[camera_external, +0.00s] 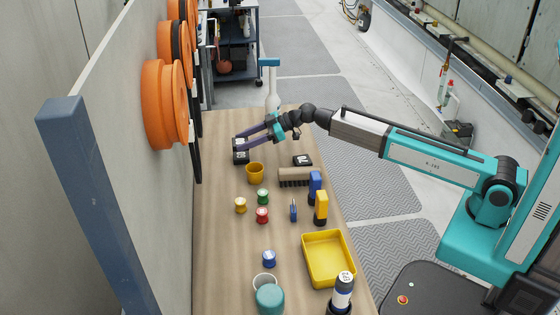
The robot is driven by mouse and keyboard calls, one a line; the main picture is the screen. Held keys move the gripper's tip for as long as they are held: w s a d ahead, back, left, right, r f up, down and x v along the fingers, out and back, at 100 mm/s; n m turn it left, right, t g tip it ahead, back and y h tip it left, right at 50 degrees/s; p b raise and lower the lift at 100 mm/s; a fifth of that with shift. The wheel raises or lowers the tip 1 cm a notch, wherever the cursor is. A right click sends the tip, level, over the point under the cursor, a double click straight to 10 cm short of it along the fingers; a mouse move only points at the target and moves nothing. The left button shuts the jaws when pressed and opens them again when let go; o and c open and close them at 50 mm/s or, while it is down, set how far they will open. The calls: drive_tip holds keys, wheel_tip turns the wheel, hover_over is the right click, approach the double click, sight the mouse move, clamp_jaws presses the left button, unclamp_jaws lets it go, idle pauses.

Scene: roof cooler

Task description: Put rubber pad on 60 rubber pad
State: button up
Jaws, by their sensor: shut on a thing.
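My gripper (240,141) reaches to the far left part of the wooden table, its purple fingers shut on a black rubber pad (240,145). Just below it is a dark block with a pale mark (240,158); at this size I cannot tell whether the held pad touches it or is a little above it. Another black pad with a white mark (302,160) lies on the table to the right, apart from the gripper. The marks are too small to read, so I cannot tell which pad is the 60 one.
A yellow cup (255,173) stands just in front of the gripper. A brown brush (295,177), several coloured spools (262,215), blue and yellow upright tools (320,207) and a yellow tray (328,258) stand nearer. A white bottle (272,90) stands behind. The wall with orange reels (165,105) borders the left.

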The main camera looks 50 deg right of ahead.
sight(246, 154)
drive_tip(key=shift+f, duration=0.1)
idle(0.3)
drive_tip(key=shift+f+p, duration=0.5)
drive_tip(key=shift+f, duration=1.1)
drive_tip(key=shift+f+b, duration=0.25)
drive_tip(key=shift+b, duration=0.1)
drive_tip(key=o, duration=1.1)
drive_tip(key=shift+r+p, duration=0.3)
drive_tip(key=shift+p, duration=0.1)
drive_tip(key=shift+s+d, duration=0.2)
drive_tip(key=shift+s, duration=0.05)
drive_tip(key=b+v, duration=0.2)
drive_tip(key=v, duration=0.9)
drive_tip(key=shift+d+r, duration=0.1)
drive_tip(key=shift+r, duration=0.05)
